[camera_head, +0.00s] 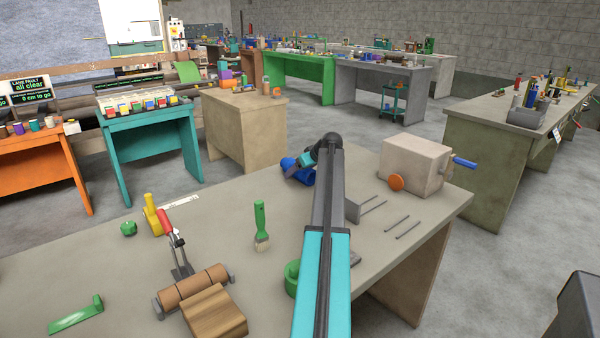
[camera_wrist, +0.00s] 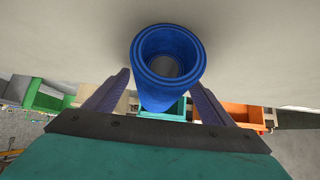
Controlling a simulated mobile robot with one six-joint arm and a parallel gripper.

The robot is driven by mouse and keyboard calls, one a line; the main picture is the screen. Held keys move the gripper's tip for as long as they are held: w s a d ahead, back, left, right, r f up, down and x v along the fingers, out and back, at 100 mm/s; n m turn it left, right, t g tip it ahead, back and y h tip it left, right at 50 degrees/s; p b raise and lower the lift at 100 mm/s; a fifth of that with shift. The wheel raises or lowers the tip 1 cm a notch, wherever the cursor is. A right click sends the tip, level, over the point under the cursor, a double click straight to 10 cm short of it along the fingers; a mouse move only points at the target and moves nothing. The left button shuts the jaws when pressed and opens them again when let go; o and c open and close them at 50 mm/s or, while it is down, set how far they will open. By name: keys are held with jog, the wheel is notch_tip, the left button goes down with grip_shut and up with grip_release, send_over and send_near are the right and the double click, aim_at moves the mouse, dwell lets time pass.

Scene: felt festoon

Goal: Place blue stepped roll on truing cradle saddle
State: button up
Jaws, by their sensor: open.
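The blue stepped roll (camera_head: 302,174) lies near the far edge of the tabletop, partly hidden by my arm in the head view. In the wrist view the blue roll (camera_wrist: 170,65) shows its round, ringed, hollow end. My gripper (camera_wrist: 159,82) is open, with one finger on each side of the roll. I cannot tell whether the fingers touch it. In the head view my gripper (camera_head: 312,158) is at the roll, mostly hidden behind my arm. The truing cradle is not certain; a brown roller fixture (camera_head: 194,287) with grey end plates and a red-handled lever stands at front left.
The tabletop (camera_head: 120,270) also holds a green brush (camera_head: 260,225), a yellow tool (camera_head: 153,213), a green ring (camera_head: 291,278), a wooden block (camera_head: 214,312), thin rods (camera_head: 408,227) and a beige box (camera_head: 415,164) with an orange knob. Bare surface lies around the brush.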

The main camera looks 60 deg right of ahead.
dwell(0.4)
jog(key=c, duration=1.5)
jog(key=shift+r, duration=0.15)
jog(key=shift+r, duration=1.15)
jog(key=s+a, duration=0.1)
jog(key=s, duration=0.4)
jog(key=s+a+r+b, duration=0.1)
jog(key=s+a, duration=0.1)
jog(key=s, duration=0.3)
jog(key=s+a+r, duration=0.1)
jog(key=s+a, duration=0.1)
jog(key=s, duration=0.3)
jog(key=shift+s+r+b, duration=0.15)
jog(key=shift+r+b, duration=0.1)
jog(key=shift+b, duration=0.15)
